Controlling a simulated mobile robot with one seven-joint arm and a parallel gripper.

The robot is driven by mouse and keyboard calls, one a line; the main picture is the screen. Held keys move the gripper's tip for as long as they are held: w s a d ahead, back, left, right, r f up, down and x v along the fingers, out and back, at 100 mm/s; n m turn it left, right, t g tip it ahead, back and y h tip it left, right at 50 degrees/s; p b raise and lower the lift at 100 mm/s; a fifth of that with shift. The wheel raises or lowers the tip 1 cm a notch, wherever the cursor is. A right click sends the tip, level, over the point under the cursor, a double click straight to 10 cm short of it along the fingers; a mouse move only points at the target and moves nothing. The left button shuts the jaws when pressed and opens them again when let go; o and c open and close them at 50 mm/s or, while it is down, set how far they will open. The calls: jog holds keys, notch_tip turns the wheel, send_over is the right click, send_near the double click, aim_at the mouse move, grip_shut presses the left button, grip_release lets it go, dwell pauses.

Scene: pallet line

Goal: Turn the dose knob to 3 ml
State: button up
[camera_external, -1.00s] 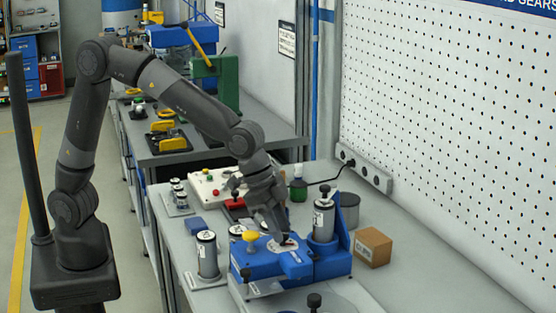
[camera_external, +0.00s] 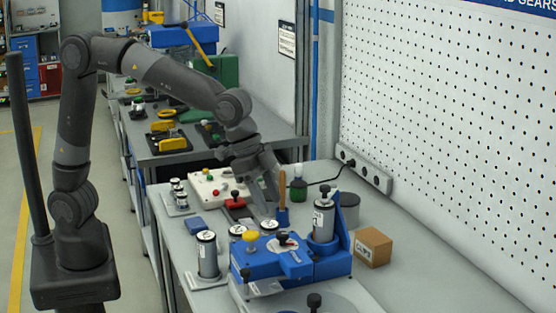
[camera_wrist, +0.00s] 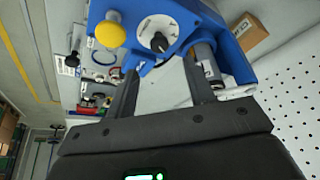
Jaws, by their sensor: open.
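The blue dosing machine (camera_external: 290,264) stands on the near bench. On its top is a round white dial (camera_external: 277,246) with the black dose knob (camera_external: 287,239) in its middle. In the wrist view the knob (camera_wrist: 158,42) sits on the white dial (camera_wrist: 146,29), its markings too small to read. My gripper (camera_external: 266,220) is open and empty, behind the dial and clear of the knob. In the wrist view its two fingers (camera_wrist: 164,82) point towards the machine, with the knob beyond their tips.
A yellow knob (camera_external: 250,237) stands left of the dial. An upright grey cylinder (camera_external: 323,218) stands right of it, close to my right finger in the wrist view. A cardboard box (camera_external: 373,246) is at the right. A wooden-handled tool (camera_external: 282,190) stands behind the dial.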

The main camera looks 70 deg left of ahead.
jog(key=shift+v, duration=1.7)
jog(key=s+a+r+n+t+y, duration=0.1)
jog(key=s+a+n, duration=0.15)
jog(key=a, duration=0.75)
jog(key=s+a+r+n, duration=0.2)
jog(key=s+a, duration=0.1)
jog(key=a, duration=0.7)
jog(key=s+a+f+n+y, duration=0.1)
jog(key=s+a+f+n, duration=0.1)
jog(key=s+a, duration=0.4)
jog(key=s+a+f+n+t+y, duration=0.1)
jog(key=s+a+f+n, duration=0.1)
jog(key=s+a, duration=0.5)
jog(key=shift+a+f, duration=0.65)
jog(key=shift+a, duration=0.15)
jog(key=shift+s+n, duration=0.1)
jog(key=shift+n, duration=0.15)
